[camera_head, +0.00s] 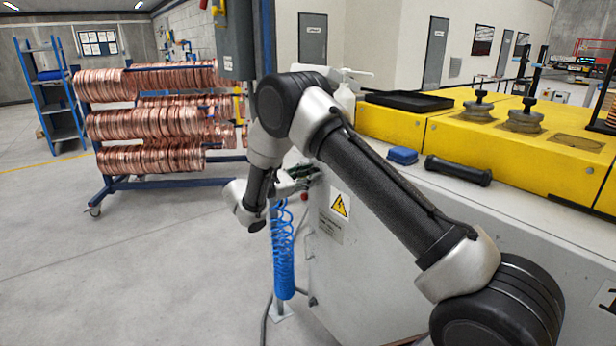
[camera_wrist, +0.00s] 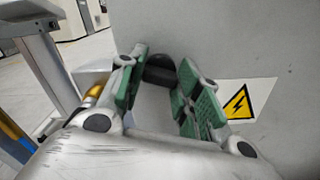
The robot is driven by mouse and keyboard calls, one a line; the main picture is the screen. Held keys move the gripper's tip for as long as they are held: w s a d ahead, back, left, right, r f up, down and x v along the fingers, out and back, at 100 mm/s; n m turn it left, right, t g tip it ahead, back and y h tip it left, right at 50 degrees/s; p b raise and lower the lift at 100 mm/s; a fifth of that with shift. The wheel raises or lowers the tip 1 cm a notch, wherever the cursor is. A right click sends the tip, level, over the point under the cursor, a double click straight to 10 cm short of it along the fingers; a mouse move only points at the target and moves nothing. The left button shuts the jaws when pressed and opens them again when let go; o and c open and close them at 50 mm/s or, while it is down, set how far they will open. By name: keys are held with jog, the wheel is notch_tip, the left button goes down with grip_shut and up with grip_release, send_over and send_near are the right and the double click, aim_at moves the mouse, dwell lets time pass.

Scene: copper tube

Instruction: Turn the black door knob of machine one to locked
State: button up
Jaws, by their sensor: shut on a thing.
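The black door knob (camera_wrist: 160,72) sits on the light grey panel of the machine (camera_head: 370,265) in the wrist view. My gripper (camera_wrist: 162,64) has its two green-padded fingers around the knob, one on each side, and is shut on it. Part of the knob is hidden behind the finger pads. In the head view my gripper (camera_head: 304,176) is at the machine's left edge, partly behind my arm, and the knob cannot be made out there. I cannot tell the knob's lock setting.
A yellow warning label (camera_head: 340,205) is on the panel right of my gripper. A blue coiled hose (camera_head: 284,262) hangs below it. A black cylinder (camera_head: 458,171) and blue block (camera_head: 403,155) lie on the machine top. A copper coil rack (camera_head: 150,183) stands left; open floor lies between.

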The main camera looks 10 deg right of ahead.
jog(key=shift+n, duration=2)
jog(key=o, duration=1)
jog(key=v, duration=1.2)
